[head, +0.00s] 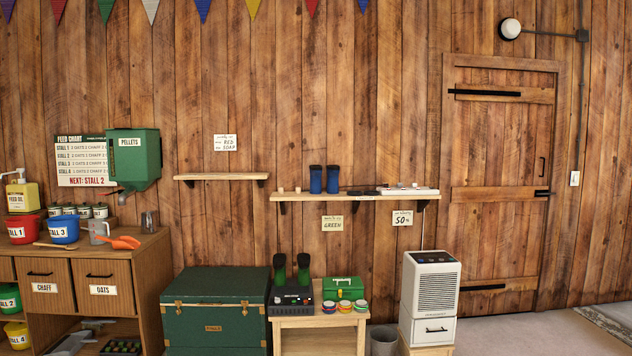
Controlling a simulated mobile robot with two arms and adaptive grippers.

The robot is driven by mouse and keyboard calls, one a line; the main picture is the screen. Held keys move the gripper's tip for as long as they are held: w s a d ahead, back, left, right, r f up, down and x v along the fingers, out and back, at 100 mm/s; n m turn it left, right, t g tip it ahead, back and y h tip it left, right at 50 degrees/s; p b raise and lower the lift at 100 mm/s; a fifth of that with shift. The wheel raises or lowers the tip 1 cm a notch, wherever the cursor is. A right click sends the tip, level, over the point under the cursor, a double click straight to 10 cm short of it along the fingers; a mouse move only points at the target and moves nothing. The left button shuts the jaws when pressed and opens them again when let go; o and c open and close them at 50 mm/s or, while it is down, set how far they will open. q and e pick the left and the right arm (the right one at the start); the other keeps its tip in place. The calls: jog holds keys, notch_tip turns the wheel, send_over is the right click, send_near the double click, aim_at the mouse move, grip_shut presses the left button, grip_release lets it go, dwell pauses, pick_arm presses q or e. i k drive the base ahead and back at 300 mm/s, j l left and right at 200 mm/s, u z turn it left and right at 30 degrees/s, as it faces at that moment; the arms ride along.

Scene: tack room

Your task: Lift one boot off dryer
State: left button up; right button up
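A pair of dark green boots stands on a black boot dryer, the left boot (279,271) and the right boot (303,270) side by side with a narrow gap. The dryer (290,299) is a dark box with controls on its front, on a small light wooden table (318,322). A second pair, blue boots (324,180), stands on the wall shelf above, apart from the dryer. Neither of my grippers shows in the head view.
Beside the dryer are a green case (343,288) and several small colored tins (345,306). A green trunk (214,310) stands left of the table. A grey bin (384,341) and a white dehumidifier-like unit (431,285) stand right. The wall shelf (355,196) overhangs behind. Floor at right is clear.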

aim_at(278, 259)
jog(key=i+j+u, duration=0.45)
jog(key=i, duration=0.2)
jog(key=i+j+u, duration=0.3)
jog(key=i, duration=0.8)
jog(key=i+u, duration=0.3)
jog(key=i, duration=0.75)
